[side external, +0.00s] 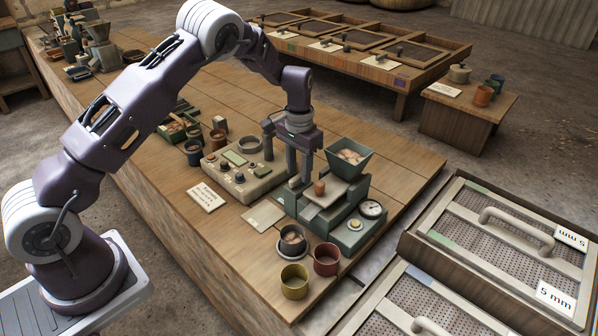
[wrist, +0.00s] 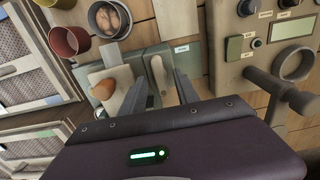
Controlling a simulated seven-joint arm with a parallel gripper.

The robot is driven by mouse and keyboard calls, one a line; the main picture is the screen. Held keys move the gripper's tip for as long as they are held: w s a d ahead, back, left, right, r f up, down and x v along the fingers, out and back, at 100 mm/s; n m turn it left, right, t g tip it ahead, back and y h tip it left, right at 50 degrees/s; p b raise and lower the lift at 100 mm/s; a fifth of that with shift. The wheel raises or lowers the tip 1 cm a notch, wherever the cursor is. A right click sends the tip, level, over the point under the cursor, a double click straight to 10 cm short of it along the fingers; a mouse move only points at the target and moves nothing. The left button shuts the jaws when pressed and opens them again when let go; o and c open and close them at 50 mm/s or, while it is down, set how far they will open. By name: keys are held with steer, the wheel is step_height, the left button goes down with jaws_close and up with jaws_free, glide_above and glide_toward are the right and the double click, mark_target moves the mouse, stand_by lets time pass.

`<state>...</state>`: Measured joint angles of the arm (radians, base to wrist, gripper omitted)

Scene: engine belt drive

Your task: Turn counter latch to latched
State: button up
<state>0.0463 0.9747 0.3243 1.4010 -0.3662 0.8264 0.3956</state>
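A pale, rounded lever (wrist: 158,73), which looks like the counter latch, sits on a green plate of the green machine (side external: 345,205). I cannot read which position it is in. My gripper (side external: 299,183) points down at the left side of the machine. In the wrist view my gripper (wrist: 160,92) has its two fingers apart, with the lever showing between and just beyond the tips. I cannot tell whether a finger touches it. In the side view the fingers and the machine's body hide the lever.
A control box (side external: 240,172) with knobs is at the left. Yellow (side external: 294,281) and red (side external: 326,259) cups stand in front. A blank card (side external: 262,215) lies nearby.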

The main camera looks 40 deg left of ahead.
steer(key=shift+f, duration=0.55)
jaws_close()
